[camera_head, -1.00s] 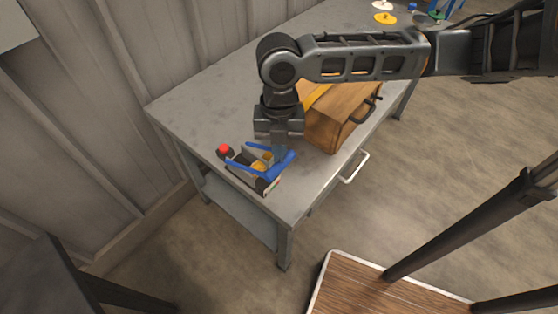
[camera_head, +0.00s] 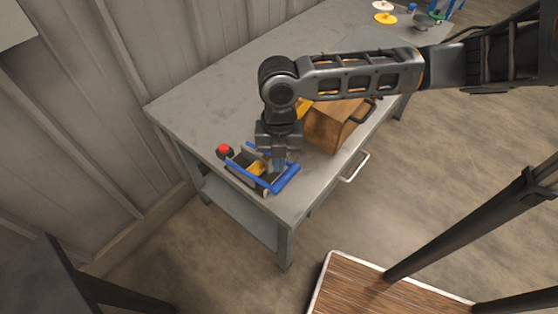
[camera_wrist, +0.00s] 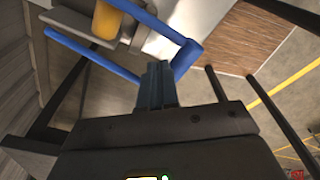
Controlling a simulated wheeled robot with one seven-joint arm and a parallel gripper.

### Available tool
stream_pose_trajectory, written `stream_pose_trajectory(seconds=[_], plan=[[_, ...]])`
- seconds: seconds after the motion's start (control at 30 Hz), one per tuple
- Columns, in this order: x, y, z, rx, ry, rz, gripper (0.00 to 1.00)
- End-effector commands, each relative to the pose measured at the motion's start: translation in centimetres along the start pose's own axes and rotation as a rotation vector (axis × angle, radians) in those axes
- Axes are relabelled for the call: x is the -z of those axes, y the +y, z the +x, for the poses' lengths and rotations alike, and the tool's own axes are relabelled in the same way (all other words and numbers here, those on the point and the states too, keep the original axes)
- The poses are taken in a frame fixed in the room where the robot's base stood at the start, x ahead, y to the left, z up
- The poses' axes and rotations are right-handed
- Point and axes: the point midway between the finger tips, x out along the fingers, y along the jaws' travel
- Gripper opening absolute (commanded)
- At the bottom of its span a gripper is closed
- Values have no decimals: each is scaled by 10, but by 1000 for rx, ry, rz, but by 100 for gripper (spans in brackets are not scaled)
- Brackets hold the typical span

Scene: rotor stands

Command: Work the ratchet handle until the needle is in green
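The ratchet device (camera_head: 238,176) sits near the front left corner of the grey table, with a red knob (camera_head: 223,149) at its left end. Its blue handle (camera_head: 286,179) is a frame with long arms and a crossbar, which leans toward the table's front edge. In the wrist view the blue handle (camera_wrist: 105,62) passes just beyond my fingertips. My gripper (camera_head: 279,165) points down inside the handle frame, beside the crossbar. Its fingers (camera_wrist: 155,72) look shut together with nothing visible between them; contact with the handle is unclear. The needle and green zone cannot be made out.
A brown toolbox (camera_head: 333,126) stands on the table just right of my gripper. White and yellow discs (camera_head: 385,18) and other small items lie at the far end. A wooden-topped platform (camera_head: 380,290) stands on the floor in front. The table's back left is clear.

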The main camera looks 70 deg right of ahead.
Motion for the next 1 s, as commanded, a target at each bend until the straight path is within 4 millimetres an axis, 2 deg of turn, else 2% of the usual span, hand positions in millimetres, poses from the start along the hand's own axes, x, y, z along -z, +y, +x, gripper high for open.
stream_pose_trajectory(seconds=[0.27, 0.6, 0.87, 1.0], plan=[[-1, 0, -1, 1, -1, 1, 0], [-32, -1, -14, 2, -5, 4, 0], [-36, -2, -16, 3, -13, 9, 0], [-36, -2, -28, 3, -13, 9, 0]])
